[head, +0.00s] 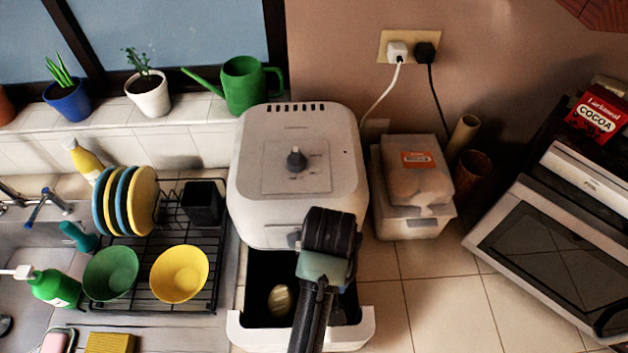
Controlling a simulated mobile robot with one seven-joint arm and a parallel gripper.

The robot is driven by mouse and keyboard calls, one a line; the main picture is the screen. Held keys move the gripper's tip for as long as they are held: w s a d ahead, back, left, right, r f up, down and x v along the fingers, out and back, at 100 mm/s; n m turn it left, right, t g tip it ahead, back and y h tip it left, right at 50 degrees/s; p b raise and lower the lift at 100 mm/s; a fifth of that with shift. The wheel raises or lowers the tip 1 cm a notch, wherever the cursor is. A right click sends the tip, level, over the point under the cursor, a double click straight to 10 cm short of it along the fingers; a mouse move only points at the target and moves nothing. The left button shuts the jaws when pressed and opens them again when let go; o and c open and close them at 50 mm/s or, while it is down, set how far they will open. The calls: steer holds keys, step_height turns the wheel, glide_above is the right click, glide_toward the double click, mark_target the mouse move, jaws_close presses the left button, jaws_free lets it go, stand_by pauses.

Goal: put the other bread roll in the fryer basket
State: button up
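The white air fryer (298,180) stands on the counter with its fryer basket (246,332) pulled out at the front. A pale, rounded item (280,300), apparently a bread roll, lies inside the dark basket on the left. My arm reaches over the basket from the bottom of the view and hides much of its right part. My gripper (331,232) is at the fryer's lower front, above the back of the basket. Its fingertips are not clear, so I cannot tell whether it is open or holds something. No second loose roll is clearly visible.
A drying rack (160,290) with plates and bowls is close on the left. A microwave-like appliance (555,255) is at the right. Counter tiles (440,315) between are clear.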

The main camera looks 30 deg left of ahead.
step_height(320, 180, down, 9)
steer(key=shift+r+p, duration=0.15)
steer(key=shift+p, duration=0.3)
steer(key=o, duration=1.3)
step_height(320, 180, up, 11)
steer(key=shift+r, duration=0.55)
